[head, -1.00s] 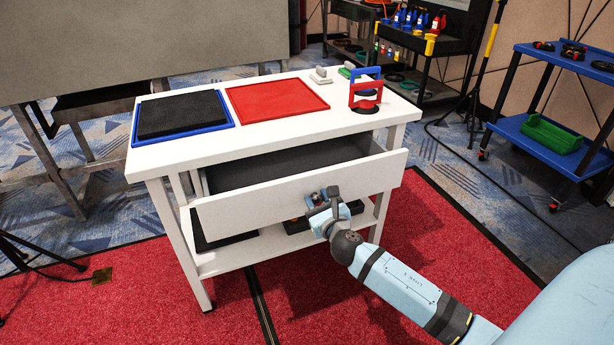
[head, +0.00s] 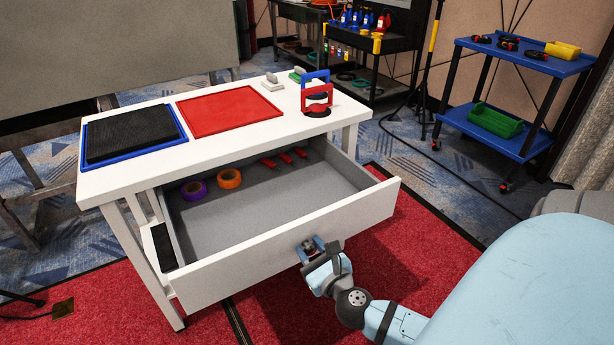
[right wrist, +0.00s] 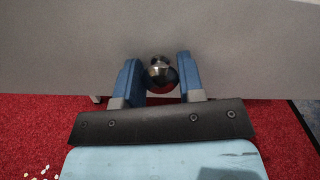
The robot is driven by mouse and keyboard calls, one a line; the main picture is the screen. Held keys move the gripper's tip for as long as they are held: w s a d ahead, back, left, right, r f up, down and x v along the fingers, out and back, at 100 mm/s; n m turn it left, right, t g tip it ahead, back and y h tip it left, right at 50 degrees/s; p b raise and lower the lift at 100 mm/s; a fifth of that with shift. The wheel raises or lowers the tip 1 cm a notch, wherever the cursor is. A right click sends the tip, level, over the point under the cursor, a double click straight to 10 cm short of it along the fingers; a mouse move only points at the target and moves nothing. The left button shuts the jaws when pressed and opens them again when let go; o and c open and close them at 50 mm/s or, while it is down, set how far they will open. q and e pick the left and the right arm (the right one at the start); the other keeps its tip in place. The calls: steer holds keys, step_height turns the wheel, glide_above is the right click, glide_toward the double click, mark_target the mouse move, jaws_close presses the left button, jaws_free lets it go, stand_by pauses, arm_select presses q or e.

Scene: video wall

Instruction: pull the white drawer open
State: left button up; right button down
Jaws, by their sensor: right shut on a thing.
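The white drawer (head: 290,240) stands well out from the white table (head: 240,137); its grey inside shows in the head view. Its front panel fills the upper part of the right wrist view (right wrist: 235,50). A round, shiny dark knob (right wrist: 161,73) sits on the front. My right gripper (head: 310,246) is at the drawer front. In the right wrist view its two blue fingers (right wrist: 160,80) stand on either side of the knob, shut on it. My left gripper is not in view.
Inside the drawer are a purple tape roll (head: 193,190), an orange tape roll (head: 229,178) and several red-handled tools (head: 285,158). The tabletop holds a black pad in a blue tray (head: 133,138) and a red mat (head: 230,111). A blue cart (head: 500,130) stands at right. Red carpet lies in front.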

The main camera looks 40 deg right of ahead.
steer(key=c, duration=0.7)
jaws_free()
steer(key=shift+c, duration=0.2)
steer(key=v, duration=1.3)
steer(key=shift+s, duration=0.4)
steer(key=shift+f, duration=0.1)
